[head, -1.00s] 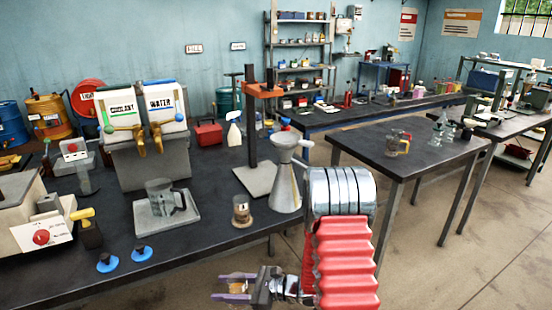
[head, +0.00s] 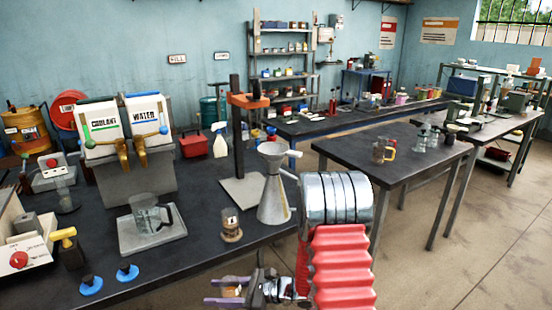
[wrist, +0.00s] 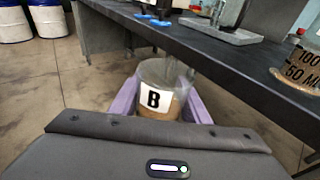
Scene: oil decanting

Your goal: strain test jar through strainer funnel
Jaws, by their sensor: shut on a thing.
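My gripper (head: 228,291) is at the bottom of the head view, in front of the bench's front edge and below its top. Its purple fingers are shut on the test jar (head: 232,291). In the wrist view the jar (wrist: 158,88) is clear, roughly upright, labelled "B", with brown contents low inside. The fingers (wrist: 159,104) are on either side of it. The funnel's inside is too small to make out.
The dark bench (head: 185,262) also holds a small graduated beaker (head: 231,225) left of the can, a glass jug (head: 149,214) on a grey plate, a tall stand (head: 240,150) and coolant and water dispensers (head: 123,130). A second table (head: 425,165) stands right. Floor is open at right.

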